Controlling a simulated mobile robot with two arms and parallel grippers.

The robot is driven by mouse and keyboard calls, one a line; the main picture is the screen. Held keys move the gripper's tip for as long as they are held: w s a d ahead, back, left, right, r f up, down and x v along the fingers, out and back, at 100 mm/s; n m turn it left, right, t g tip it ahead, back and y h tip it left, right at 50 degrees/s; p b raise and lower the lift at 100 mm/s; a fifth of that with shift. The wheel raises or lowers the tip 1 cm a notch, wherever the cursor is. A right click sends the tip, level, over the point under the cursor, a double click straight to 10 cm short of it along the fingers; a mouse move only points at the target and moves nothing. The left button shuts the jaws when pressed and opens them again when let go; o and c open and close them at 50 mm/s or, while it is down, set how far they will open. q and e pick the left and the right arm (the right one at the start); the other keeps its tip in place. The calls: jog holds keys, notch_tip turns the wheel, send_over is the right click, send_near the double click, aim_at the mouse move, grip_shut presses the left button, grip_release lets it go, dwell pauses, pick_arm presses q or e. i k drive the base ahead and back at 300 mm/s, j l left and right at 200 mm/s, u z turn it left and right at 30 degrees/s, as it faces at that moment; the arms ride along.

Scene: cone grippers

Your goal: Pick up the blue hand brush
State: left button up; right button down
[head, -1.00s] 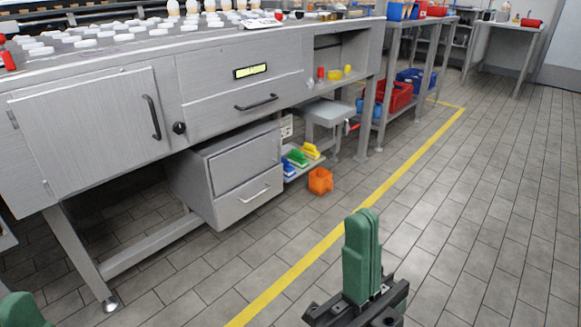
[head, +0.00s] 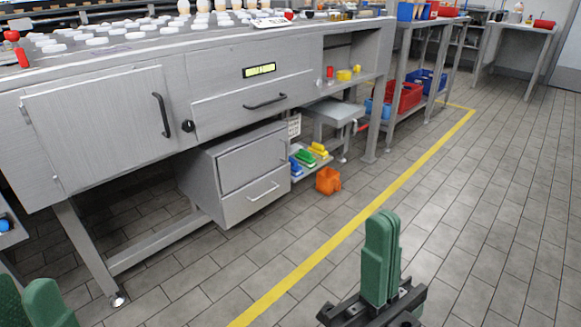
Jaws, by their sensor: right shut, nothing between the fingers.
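The blue hand brush (head: 295,167) appears as a small blue shape on a low shelf under the bench, at the left of a green brush (head: 305,158) and a yellow brush (head: 318,150). It is small in the picture and its details are hard to make out. My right gripper (head: 382,255), with green fingers, is shut and empty, pointing up in the foreground, well short of the brushes. My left gripper (head: 28,302) shows only as green fingers at the bottom left corner, cut off by the frame, far from the brushes.
A grey drawer unit (head: 232,178) hangs under the bench left of the brushes. An orange container (head: 328,181) stands on the floor in front of them. A grey stool (head: 333,113) stands behind. The tiled floor right of the yellow line (head: 330,243) is clear.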

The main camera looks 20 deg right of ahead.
aim_at(296, 169)
jog(key=l+u, duration=0.1)
jog(key=u, duration=0.45)
jog(key=i+l+u, duration=0.15)
jog(key=l+u, duration=0.25)
jog(key=l, duration=0.4)
jog(key=l+u, duration=0.45)
jog(key=l, duration=1.3)
jog(key=k+l+u, duration=0.1)
jog(key=l, duration=0.9)
jog(key=i, duration=0.5)
